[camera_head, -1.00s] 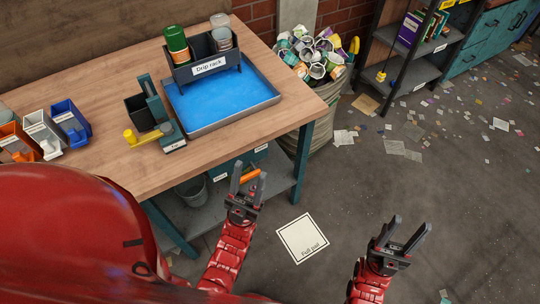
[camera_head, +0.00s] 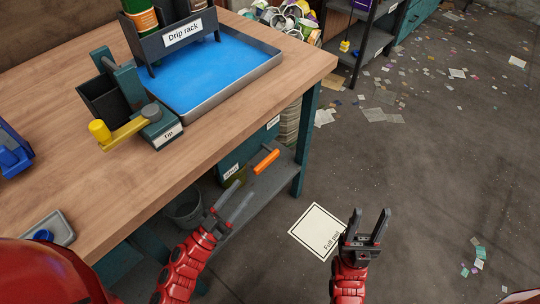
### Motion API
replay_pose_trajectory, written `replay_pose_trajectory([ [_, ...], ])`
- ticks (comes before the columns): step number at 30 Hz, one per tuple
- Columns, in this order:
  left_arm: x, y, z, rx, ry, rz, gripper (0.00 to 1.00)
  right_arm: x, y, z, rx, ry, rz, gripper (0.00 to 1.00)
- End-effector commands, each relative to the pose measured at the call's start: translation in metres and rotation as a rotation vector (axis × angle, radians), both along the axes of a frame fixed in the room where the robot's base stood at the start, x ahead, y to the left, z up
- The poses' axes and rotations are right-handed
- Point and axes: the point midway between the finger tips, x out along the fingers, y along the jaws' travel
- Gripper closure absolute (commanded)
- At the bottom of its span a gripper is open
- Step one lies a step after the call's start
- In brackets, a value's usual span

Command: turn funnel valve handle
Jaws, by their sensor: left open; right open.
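A yellow-knobbed lever handle (camera_head: 122,131) reaches left from a small teal unit labelled "Tip" (camera_head: 166,133) on the workbench. A dark open hopper (camera_head: 104,99) and a teal post (camera_head: 121,78) stand just behind it. An orange handle (camera_head: 266,162) sticks out under the bench; I cannot tell which handle is the funnel valve's, and no funnel is clearly recognizable. My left gripper (camera_head: 246,188) is open and empty beside the bench's front edge, below and left of the orange handle. My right gripper (camera_head: 371,213) is open and empty over the floor, apart from both handles.
The workbench (camera_head: 210,148) has a blue tray (camera_head: 270,75) with a "Drip rack" (camera_head: 181,40) at the back. A blue bin (camera_head: 13,152) is at the left. A bucket (camera_head: 184,208) stands under the bench. A "Full pail" floor mat (camera_head: 316,231) lies between my grippers.

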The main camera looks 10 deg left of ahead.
Motion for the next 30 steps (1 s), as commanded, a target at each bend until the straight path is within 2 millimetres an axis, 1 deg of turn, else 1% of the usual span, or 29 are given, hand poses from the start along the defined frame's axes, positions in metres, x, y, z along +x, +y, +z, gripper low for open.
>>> replay_pose_trajectory([
  [1, 0.009, -0.008, 0.006, -0.002, -0.006, -0.003, 0.50, 0.000, 0.000, -0.002, 0.000, 0.000, 0.000, 0.50],
  [6, 0.041, -0.030, 0.021, -0.003, -0.005, -0.001, 0.50, 0.000, 0.000, -0.005, 0.000, 0.000, 0.000, 0.50],
  [12, 0.073, -0.053, 0.039, -0.004, -0.006, -0.002, 0.50, 0.000, 0.000, -0.008, 0.000, 0.000, 0.000, 0.50],
  [15, 0.084, -0.062, 0.044, -0.002, -0.004, -0.002, 0.50, 0.000, 0.000, -0.009, 0.000, 0.000, 0.000, 0.50],
  [18, 0.093, -0.067, 0.048, -0.002, -0.002, 0.001, 0.50, 0.000, 0.000, -0.010, 0.000, 0.000, 0.000, 0.50],
  [21, 0.097, -0.070, 0.050, -0.001, -0.003, 0.001, 0.50, 0.000, 0.000, -0.010, 0.000, 0.000, 0.000, 0.50],
  [29, 0.098, -0.071, 0.050, -0.003, -0.001, 0.001, 0.50, 0.000, 0.000, -0.010, 0.000, 0.000, 0.000, 0.50],
  [30, 0.098, -0.071, 0.050, -0.002, -0.001, 0.002, 0.52, 0.000, 0.000, -0.010, 0.000, 0.000, 0.000, 0.50],
])
